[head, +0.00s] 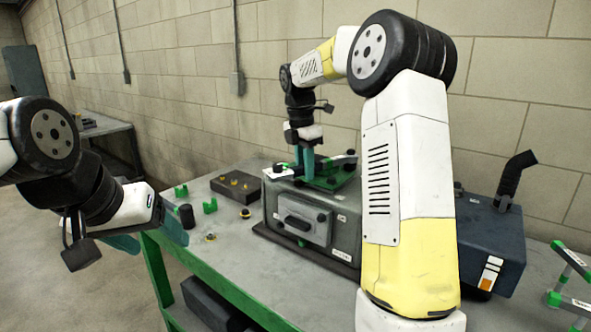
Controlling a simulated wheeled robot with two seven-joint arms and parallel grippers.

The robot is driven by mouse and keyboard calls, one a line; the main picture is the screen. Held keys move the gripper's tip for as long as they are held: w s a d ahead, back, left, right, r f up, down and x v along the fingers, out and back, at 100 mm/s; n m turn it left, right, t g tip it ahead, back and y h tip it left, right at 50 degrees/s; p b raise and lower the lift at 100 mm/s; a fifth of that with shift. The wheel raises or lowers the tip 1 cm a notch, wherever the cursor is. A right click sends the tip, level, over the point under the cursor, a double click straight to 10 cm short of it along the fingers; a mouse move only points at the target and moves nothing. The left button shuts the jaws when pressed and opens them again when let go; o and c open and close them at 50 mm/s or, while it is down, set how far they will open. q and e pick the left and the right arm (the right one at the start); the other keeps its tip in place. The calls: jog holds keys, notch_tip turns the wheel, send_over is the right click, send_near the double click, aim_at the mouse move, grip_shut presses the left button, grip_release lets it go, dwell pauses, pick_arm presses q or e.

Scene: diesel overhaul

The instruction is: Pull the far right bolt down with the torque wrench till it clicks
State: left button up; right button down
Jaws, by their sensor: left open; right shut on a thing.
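The grey engine block (345,235) stands on the bench, with a green part (343,180) and several black pieces on its top. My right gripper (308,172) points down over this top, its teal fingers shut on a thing. That thing is mostly hidden, and I cannot make out the torque wrench's shape for certain. The far right bolt cannot be told apart at this size; my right arm also covers the block's right side. My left gripper (150,234) is open and empty, off the bench's left edge, well away from the block.
A dark tray with yellow pieces (236,187), green brackets (210,206) and a black cylinder (187,217) sit on the bench left of the block. A dark blue box (490,235) and a green-and-grey frame (570,280) are at right. The front left bench top is mostly clear.

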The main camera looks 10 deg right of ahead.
jog(key=shift+w+a+r, duration=0.1)
jog(key=shift+w, duration=0.1)
jog(key=shift+w+a, duration=0.1)
jog(key=shift+w, duration=0.2)
jog(key=shift+s+d+n, duration=0.2)
jog(key=shift+s+n, duration=0.05)
jog(key=shift+s, duration=0.3)
jog(key=shift+s+d+n, duration=0.2)
jog(key=shift+s+n, duration=0.05)
jog(key=shift+s, duration=0.25)
jog(key=shift+s+d+n, duration=0.3)
jog(key=shift+s+n, duration=0.1)
jog(key=shift+s, duration=0.1)
jog(key=shift+s+d+n, duration=0.25)
jog(key=shift+s+n, duration=0.15)
jog(key=shift+s, duration=0.1)
jog(key=shift+s+d+n, duration=0.75)
jog(key=shift+s+n, duration=0.05)
jog(key=shift+s, duration=0.1)
